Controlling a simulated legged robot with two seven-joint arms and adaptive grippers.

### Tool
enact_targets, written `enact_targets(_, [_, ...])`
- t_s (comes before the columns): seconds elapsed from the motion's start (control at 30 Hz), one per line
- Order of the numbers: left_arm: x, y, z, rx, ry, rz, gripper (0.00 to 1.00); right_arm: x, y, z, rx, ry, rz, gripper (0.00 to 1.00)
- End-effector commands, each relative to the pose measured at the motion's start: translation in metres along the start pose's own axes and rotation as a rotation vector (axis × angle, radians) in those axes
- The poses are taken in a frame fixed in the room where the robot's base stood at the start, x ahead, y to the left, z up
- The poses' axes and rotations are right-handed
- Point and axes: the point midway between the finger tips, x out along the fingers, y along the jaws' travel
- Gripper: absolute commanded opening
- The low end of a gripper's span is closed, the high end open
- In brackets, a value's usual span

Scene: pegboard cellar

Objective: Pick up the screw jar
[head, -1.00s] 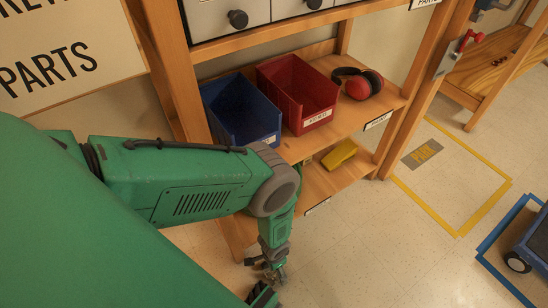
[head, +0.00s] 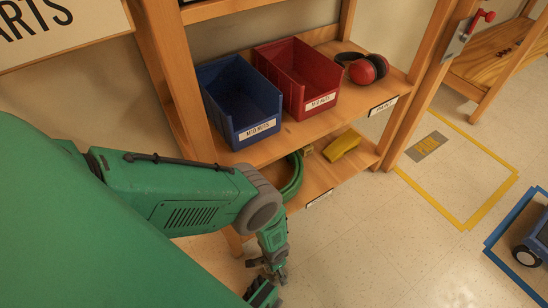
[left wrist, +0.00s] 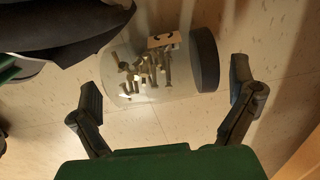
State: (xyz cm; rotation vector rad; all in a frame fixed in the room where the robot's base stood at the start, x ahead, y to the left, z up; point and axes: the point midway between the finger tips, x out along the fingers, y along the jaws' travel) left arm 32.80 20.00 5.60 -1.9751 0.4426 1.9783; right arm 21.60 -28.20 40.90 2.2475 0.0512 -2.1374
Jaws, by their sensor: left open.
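The screw jar (left wrist: 150,72) lies on its side on the tiled floor in the left wrist view. It is clear, with several screws inside, a small label and a dark lid at its right end. My left gripper (left wrist: 166,80) is open, one finger near the jar's base end at left, the other near the lid side at right. No grip on the jar shows. In the head view my left gripper (head: 270,265) hangs low in front of the shelf. The jar cannot be made out there. My right gripper is not in view.
A wooden shelf (head: 290,140) holds a blue bin (head: 240,105), a red bin (head: 300,75) and red earmuffs (head: 365,68). A yellow object (head: 342,145) and green hose (head: 292,178) are on its lower board. Open floor (head: 400,250) lies right; a blue cart (head: 535,245) stands beyond.

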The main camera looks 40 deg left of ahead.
Motion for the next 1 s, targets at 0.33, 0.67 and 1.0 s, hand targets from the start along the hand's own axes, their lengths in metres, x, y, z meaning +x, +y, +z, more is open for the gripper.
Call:
enact_targets(0.33, [0.0,0.0,-0.001,0.0,0.0,-0.001,0.38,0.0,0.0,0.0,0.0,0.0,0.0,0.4])
enact_targets(0.67, [-0.035,-0.001,-0.001,0.0,0.0,-0.002,0.38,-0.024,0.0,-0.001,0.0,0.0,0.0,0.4])
enact_targets(1.0, [-0.094,0.0,-0.001,0.0,0.001,-0.001,0.38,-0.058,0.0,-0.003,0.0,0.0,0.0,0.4])
